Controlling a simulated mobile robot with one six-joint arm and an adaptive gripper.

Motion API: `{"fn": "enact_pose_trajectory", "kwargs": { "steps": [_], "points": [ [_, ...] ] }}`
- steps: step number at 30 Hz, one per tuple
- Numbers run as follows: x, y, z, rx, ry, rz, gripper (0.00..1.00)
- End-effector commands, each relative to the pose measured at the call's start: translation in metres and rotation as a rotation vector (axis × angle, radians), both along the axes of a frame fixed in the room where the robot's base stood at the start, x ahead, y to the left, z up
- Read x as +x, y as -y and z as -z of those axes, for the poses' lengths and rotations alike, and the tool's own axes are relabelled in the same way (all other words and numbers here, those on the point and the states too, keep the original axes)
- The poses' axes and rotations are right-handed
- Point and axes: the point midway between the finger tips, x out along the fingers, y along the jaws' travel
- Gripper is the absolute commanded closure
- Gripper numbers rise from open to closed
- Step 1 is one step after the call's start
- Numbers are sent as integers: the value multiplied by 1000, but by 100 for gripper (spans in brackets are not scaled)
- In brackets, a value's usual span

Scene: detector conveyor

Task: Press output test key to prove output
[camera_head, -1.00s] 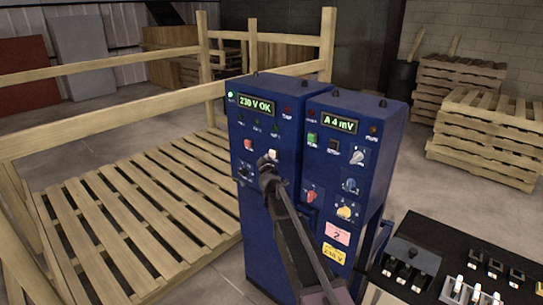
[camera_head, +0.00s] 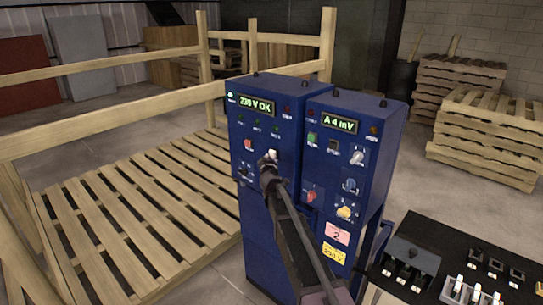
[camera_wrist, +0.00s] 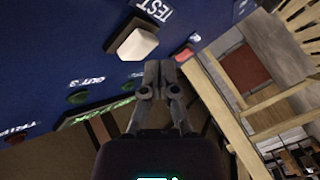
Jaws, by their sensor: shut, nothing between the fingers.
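The output test key is a white block (camera_wrist: 138,43) on the blue panel, with "TEST" lettered beside it in the wrist view. It also shows as a small white key (camera_head: 272,154) on the left blue cabinet (camera_head: 240,135) in the head view. My gripper (camera_wrist: 160,64) is shut and empty. Its fingertips are close beside the key's lower right edge in the wrist view; I cannot tell whether they touch. In the head view my gripper (camera_head: 267,166) is at the key, partly covering its surroundings. The cabinet's display (camera_head: 257,104) reads "230 V OK".
A second blue cabinet (camera_head: 375,180) stands to the right, with display "A 4 mV" and several knobs. A red key (camera_head: 248,144) sits left of the test key. A dark switch console (camera_head: 450,250) is at lower right. A wooden pallet platform (camera_head: 130,215) with rails lies left.

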Motion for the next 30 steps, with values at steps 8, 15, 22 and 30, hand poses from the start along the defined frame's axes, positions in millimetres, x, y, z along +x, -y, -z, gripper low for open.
{"fn": "enact_pose_trajectory", "kwargs": {
  "steps": [8,15,22,30],
  "points": [
    [5,4,0,0,0,0,100],
    [5,4,0,0,0,0,100],
    [6,5,0,0,0,0,100],
    [7,6,0,-1,0,1,100]
  ]
}}
